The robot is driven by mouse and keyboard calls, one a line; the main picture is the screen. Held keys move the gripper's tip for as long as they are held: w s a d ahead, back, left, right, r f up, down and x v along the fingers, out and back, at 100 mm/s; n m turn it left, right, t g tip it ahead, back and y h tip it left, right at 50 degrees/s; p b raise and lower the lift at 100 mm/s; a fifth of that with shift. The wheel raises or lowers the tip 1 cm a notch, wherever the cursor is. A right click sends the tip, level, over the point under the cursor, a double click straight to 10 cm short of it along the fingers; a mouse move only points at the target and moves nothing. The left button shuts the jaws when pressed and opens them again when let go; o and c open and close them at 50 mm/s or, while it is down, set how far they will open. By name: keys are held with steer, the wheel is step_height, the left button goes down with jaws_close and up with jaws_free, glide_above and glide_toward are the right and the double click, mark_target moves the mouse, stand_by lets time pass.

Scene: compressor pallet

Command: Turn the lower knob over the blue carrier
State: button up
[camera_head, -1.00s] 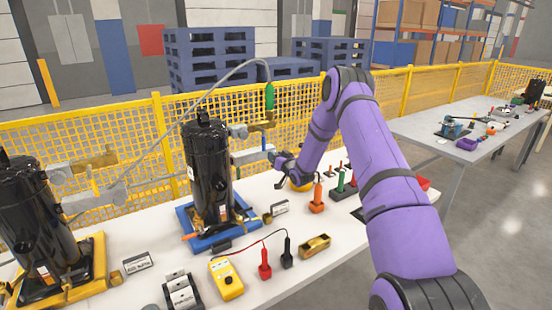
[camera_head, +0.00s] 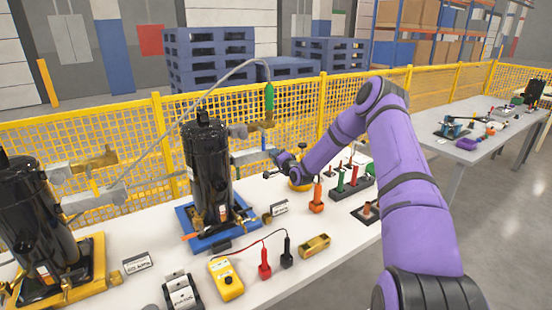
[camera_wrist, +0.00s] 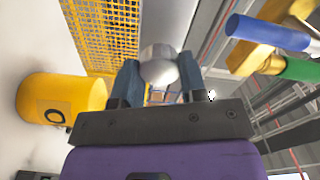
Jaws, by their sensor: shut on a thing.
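The blue carrier (camera_head: 207,243) stands on the white table and bears a tall black compressor (camera_head: 208,172). Two pipe fittings extend right from the compressor's side; the lower pipe (camera_head: 250,155) ends at my gripper (camera_head: 268,165). In the wrist view, a rounded silver knob (camera_wrist: 158,66) sits between the two dark blue fingers of my gripper (camera_wrist: 158,72), which are shut on it. The knob is hidden by the fingers in the head view. The upper brass fitting with a green hose end (camera_head: 269,97) stands above.
A yellow round container (camera_head: 300,184) stands just beneath my wrist; a yellow cylinder (camera_wrist: 62,98) shows in the wrist view. An orange-handled tool (camera_head: 317,199), a yellow meter (camera_head: 226,279) and a second compressor on a yellow carrier (camera_head: 94,284) share the table. Yellow mesh fencing runs behind.

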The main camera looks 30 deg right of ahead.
steer(key=m, duration=2.1)
steer(key=shift+f, duration=0.2)
steer(key=shift+m, duration=0.4)
steer(key=o, duration=0.9)
steer(key=shift+o, duration=0.2)
steer(key=s, duration=1.1)
steer(key=shift+d, duration=0.15)
